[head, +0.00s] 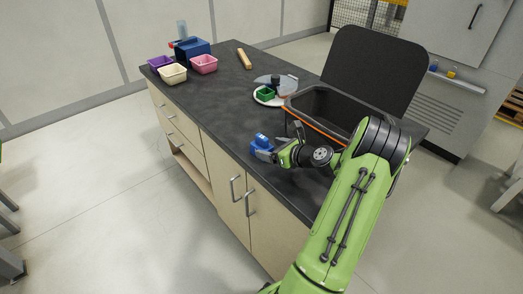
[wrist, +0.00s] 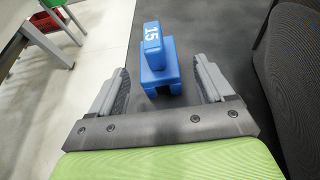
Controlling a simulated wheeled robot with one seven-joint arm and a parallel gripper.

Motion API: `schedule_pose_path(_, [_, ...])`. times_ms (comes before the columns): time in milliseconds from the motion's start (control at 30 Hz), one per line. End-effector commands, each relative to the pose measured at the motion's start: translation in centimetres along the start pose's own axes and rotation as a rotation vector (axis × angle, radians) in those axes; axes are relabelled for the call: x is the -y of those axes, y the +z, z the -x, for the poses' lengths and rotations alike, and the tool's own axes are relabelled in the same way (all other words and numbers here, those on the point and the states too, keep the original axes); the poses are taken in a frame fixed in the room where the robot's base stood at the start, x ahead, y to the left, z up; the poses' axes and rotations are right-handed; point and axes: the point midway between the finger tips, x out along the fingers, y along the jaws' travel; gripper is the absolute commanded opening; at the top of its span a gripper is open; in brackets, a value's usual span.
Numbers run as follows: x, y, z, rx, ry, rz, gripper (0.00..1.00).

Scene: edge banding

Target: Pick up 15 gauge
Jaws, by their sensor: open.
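The blue 15 gauge (wrist: 155,60) stands on the dark bench top, with a white "15" on its raised upper part. In the wrist view it is centred just ahead of my gripper (wrist: 164,85), between the lines of the two fingers. My gripper is open and empty, with a finger on each side of the gauge and a visible gap to both. In the head view the gauge (head: 261,142) sits near the front edge of the bench, and my gripper (head: 276,154) is low beside it on the right. The gauge's lower near side is partly unclear.
A black bin (head: 330,112) stands right of the gauge. Behind are a green block (head: 266,93) on a white disc, a wooden strip (head: 244,59), and purple (head: 160,63), cream (head: 172,74) and pink (head: 204,64) trays. The bench middle (head: 222,100) is clear.

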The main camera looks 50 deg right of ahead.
Motion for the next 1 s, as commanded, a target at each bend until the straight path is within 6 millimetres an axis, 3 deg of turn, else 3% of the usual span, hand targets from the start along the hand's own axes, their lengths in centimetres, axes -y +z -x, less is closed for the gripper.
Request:
schedule_pose_path(233, [-0.2,-0.4,-4.5,0.001,0.003,0.002,0.80])
schedule_pose_path(500, [-0.1,-0.2,-5.1,0.000,0.001,0.000,0.80])
schedule_pose_path(900, [-0.1,-0.2,-5.1,0.000,0.001,0.000,0.21])
schedule_pose_path(1000, [-0.1,-0.1,-5.1,0.001,0.001,0.001,0.21])
